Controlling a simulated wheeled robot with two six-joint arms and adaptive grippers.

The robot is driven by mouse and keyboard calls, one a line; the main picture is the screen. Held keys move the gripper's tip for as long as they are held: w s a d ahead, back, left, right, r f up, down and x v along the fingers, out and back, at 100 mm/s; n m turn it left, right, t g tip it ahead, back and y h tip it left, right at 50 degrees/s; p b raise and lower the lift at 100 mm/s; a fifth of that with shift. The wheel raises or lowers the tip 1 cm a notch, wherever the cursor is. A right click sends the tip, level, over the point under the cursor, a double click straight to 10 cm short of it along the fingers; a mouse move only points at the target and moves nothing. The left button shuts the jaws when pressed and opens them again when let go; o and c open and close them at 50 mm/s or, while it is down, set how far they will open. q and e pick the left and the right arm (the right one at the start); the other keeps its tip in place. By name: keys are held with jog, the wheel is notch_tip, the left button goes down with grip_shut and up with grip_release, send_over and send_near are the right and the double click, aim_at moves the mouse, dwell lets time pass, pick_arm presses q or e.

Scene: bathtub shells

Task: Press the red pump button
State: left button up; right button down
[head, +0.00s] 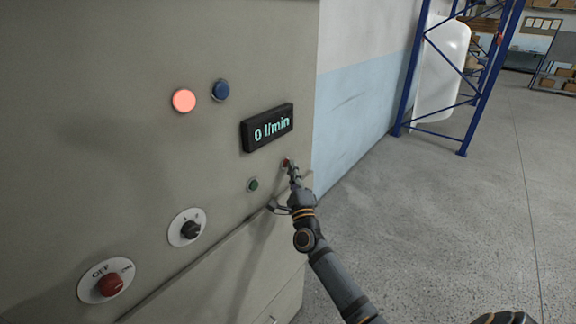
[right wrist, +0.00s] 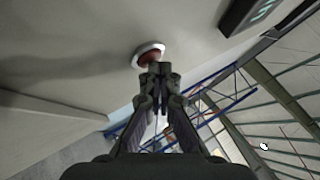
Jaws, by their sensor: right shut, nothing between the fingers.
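The red pump button (head: 285,162) is a small red button in a pale ring on the beige panel, below the display and to the right of the green button. It also shows in the right wrist view (right wrist: 150,57), partly hidden behind my fingertips. My right gripper (head: 292,168) is shut and empty, with its tips right at the red button. In the right wrist view the closed fingertips (right wrist: 156,68) overlap the button's lower edge; I cannot tell whether they touch it. My left gripper is not in view.
The display (head: 267,128) reads 0 l/min. A lit red lamp (head: 184,101), a blue button (head: 221,90), a green button (head: 253,184), a black selector knob (head: 190,230) and a red OFF switch (head: 110,284) are on the panel. Open floor and a blue rack (head: 470,110) lie right.

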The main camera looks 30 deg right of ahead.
jog(key=shift+s, duration=0.15)
jog(key=shift+s+d+p, duration=0.3)
jog(key=shift+s+p, duration=0.1)
jog(key=shift+s, duration=0.25)
jog(key=s, duration=0.1)
jog(key=s+d+p, duration=0.1)
jog(key=s, duration=0.1)
jog(key=s+d+p, duration=0.1)
jog(key=shift+s, duration=0.3)
dwell(0.8)
